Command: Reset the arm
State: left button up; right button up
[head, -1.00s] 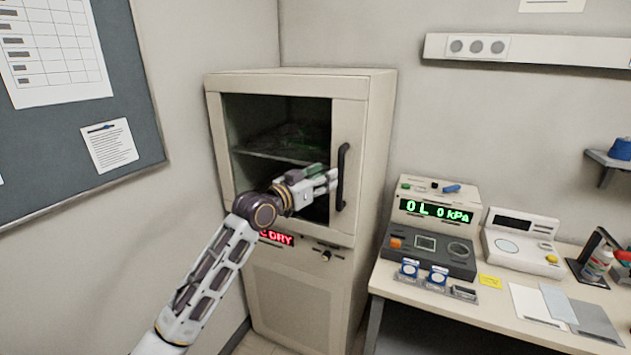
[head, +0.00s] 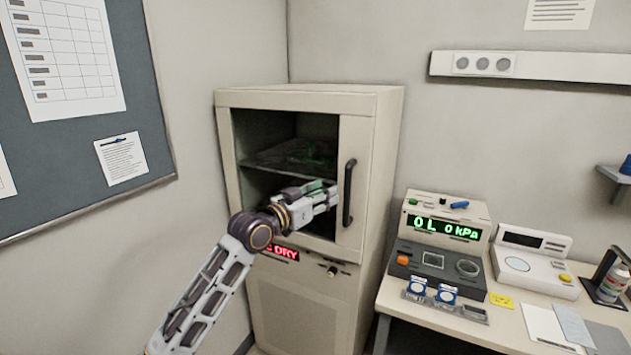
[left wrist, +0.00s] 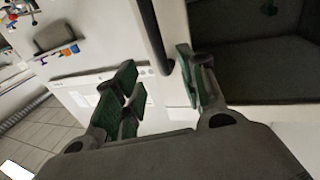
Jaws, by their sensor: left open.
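My left gripper (head: 328,196) is open and empty in front of the beige drying cabinet (head: 310,305). Its fingertips are just left of the dark vertical door handle (head: 348,192), with a small gap in the head view. In the left wrist view the green-padded fingers (left wrist: 158,78) are spread apart, and the end of the dark handle (left wrist: 150,35) shows beyond and between them. I cannot tell from this view whether they touch it. The cabinet door looks shut, with a dark window. My right gripper is not in view.
A bench (head: 470,335) at right carries a pressure readout box (head: 445,216), a white instrument (head: 535,258) and several small items. A pinboard (head: 80,150) hangs on the left wall. A red display (head: 282,253) sits below the cabinet window. The space left of the cabinet is free.

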pick_arm(q)
jog(key=w+a+f+n+t+y, duration=0.3)
jog(key=w+a+f+y, duration=0.4)
jog(key=w+a+f, duration=1)
jog(key=s+a+f+n+g+y, duration=0.1)
jog(key=s+a+f, duration=0.25)
jog(key=f, duration=0.85)
jog(key=s+a+f+g+y, duration=0.2)
jog(key=s+a+f, duration=0.15)
jog(key=f, duration=0.85)
jog(key=s+a+f+n+g+y, duration=0.1)
jog(key=s+a+f, duration=0.25)
jog(key=f, duration=0.85)
jog(key=s+a+f+g+y, duration=0.1)
jog(key=s+a+f+g, duration=0.15)
jog(key=s+f, duration=1.1)
jog(key=s+a+f+g+y, duration=0.1)
jog(key=s+f+g, duration=0.2)
jog(key=s+f, duration=1.05)
jog(key=s+f+g, duration=0.1)
jog(key=s+f, duration=0.2)
jog(key=s, duration=1.1)
jog(key=s+d+f+g, duration=0.1)
jog(key=s+f, duration=0.3)
jog(key=s, duration=1)
jog(key=s+f+n+g, duration=0.1)
jog(key=s+f+g, duration=0.2)
jog(key=s, duration=1.1)
jog(key=shift+d+f, duration=0.25)
jog(key=shift+f, duration=0.5)
